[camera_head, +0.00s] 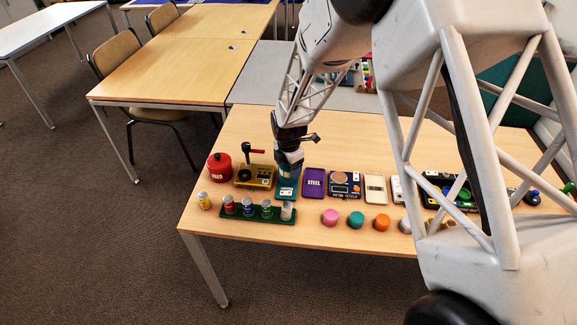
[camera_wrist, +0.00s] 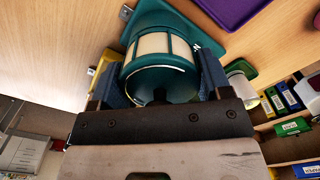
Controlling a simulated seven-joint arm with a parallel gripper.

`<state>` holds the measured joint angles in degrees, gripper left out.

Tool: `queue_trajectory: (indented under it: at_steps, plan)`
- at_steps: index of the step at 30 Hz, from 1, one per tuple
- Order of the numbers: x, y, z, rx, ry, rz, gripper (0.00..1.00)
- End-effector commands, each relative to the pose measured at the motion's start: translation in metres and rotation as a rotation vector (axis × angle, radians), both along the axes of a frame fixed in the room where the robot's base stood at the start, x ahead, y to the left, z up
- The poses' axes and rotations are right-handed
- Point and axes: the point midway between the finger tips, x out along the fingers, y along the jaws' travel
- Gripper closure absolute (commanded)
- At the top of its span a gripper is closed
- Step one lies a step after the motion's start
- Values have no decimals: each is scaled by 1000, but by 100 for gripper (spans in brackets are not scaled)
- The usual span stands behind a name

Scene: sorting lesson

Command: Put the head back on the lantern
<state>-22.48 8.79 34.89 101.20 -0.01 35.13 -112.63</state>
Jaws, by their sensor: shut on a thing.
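My gripper (camera_head: 289,165) points down near the left of the table and is shut on the lantern head. In the wrist view the lantern head (camera_wrist: 155,55) is a teal round piece with cream panels, held between the two blue fingers of my gripper (camera_wrist: 158,82). A teal base (camera_head: 286,191) with a pale label lies under the gripper; its flat teal edge also shows beyond the head in the wrist view (camera_wrist: 208,30). The fingers hide most of the head in the head view. I cannot tell whether the head touches the base.
A red tin (camera_head: 220,169) and a yellow device (camera_head: 254,177) stand left of the gripper. A purple STEEL tray (camera_head: 314,183) lies close on the right. A green rack (camera_head: 242,214) with several small cans is in front. Several coloured pucks, such as a teal one (camera_head: 355,219), line the front edge.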

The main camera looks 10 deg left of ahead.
Motion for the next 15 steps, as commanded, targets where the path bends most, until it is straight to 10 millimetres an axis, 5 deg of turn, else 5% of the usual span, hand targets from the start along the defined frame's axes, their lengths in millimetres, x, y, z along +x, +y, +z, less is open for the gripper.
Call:
queue_trajectory:
  at_steps: [8,9,15]
  plan:
    - [0,0,0,0,0,0,53]
    - [0,0,0,0,0,0,24]
    - [0,0,0,0,0,0,0]
